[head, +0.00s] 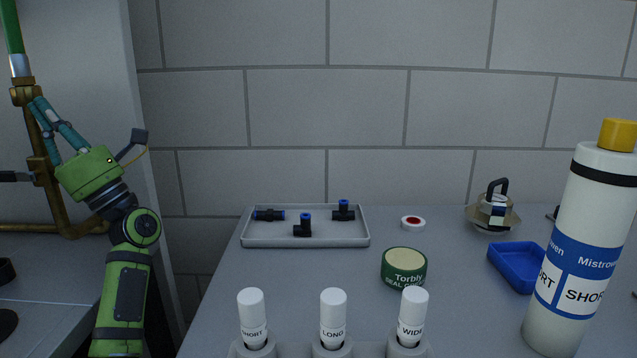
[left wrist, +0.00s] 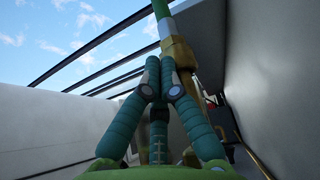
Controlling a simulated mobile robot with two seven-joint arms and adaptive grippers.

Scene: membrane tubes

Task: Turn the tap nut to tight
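A brass nut (head: 22,94) sits on the upright brass pipe at the far left, below a silver sleeve (head: 20,66) and a green tube (head: 12,28). My left gripper (head: 36,103) reaches up from below, its teal fingertips drawn close together just right of the nut. In the left wrist view the fingertips (left wrist: 160,75) nearly meet, with nothing visible between them. The brass fitting (left wrist: 178,52) stands behind and slightly right of them there; whether they touch it I cannot tell. My right gripper is not in view.
A grey tray (head: 305,241) with several black-blue fittings stands on the table. White-capped tubes, a green-labelled tin (head: 404,268), a blue dish (head: 514,268) and a large bottle (head: 583,245) stand nearby. The brass pipe's lower run (head: 75,229) and a pale wall are close to my left arm.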

